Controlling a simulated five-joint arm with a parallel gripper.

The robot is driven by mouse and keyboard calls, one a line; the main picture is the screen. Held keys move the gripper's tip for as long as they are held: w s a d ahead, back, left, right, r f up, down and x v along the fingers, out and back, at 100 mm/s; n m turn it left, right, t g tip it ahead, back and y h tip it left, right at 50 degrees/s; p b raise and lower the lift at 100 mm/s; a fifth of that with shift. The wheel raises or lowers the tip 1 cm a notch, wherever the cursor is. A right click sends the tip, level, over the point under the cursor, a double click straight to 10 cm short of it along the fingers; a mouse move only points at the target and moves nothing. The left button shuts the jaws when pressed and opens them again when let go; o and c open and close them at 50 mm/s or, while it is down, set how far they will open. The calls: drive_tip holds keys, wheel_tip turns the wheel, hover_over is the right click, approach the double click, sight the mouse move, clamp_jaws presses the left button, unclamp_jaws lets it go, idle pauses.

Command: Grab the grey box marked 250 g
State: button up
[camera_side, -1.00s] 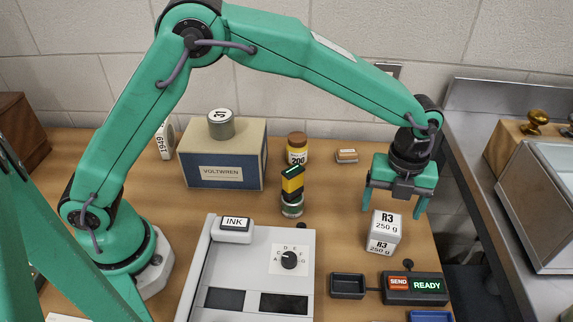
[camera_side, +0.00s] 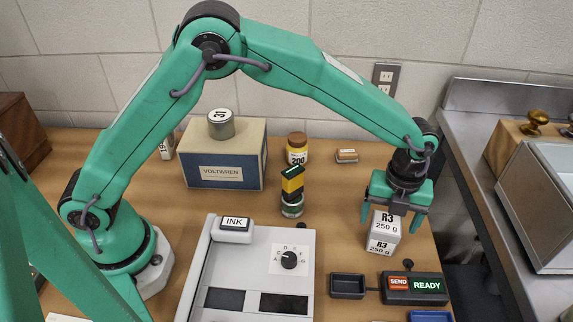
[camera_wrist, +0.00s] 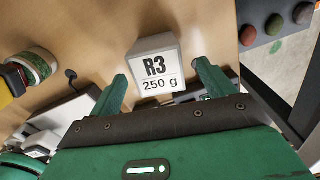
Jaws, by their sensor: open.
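The grey box (camera_side: 382,240) marked "R3 250 g" stands upright on the wooden table at the right, with the marking on its top and front. My gripper (camera_side: 391,219) is open above and around the top of the box, pointing down, with one finger on each side in the side view. In the wrist view the box's marked face (camera_wrist: 157,72) lies between and just beyond the two fingertips of my gripper (camera_wrist: 160,76). I cannot tell whether either finger touches it.
A control box with SEND and READY (camera_side: 415,287) and a small black tray (camera_side: 347,286) lie in front of the box. A grey console (camera_side: 255,262) is to the left. A metal counter (camera_side: 480,200) borders the right.

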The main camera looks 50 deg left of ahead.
sight(387, 223)
drive_tip(key=shift+a+f, duration=0.1)
drive_tip(key=shift+f, duration=2.2)
drive_tip(key=c, duration=1.2)
